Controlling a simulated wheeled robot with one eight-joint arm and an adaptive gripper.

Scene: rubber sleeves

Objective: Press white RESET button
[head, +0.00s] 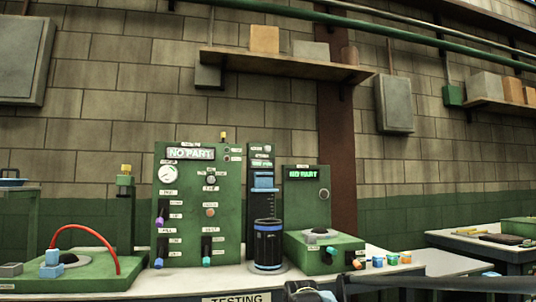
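The green testing panel (198,235) stands upright on the bench, with a round gauge, a lit "NO PART" display (190,153), several knobs and small labels. A grey-white round control (211,180) sits at its upper middle, with a tan one (211,212) below. The labels are too small to read, so I cannot tell which control is the white RESET button. What appears to be my gripper (306,291) is a dark shape cut off by the bottom edge, in front of the bench. Its fingers are not clear, and it appears apart from the panel.
A black-and-blue cylinder (268,242) stands right of the panel. Right of it is a green station (306,205), also showing "NO PART". A red hose (105,236) arches over a green base at left. Several small coloured pieces (392,259) lie at the bench's right end.

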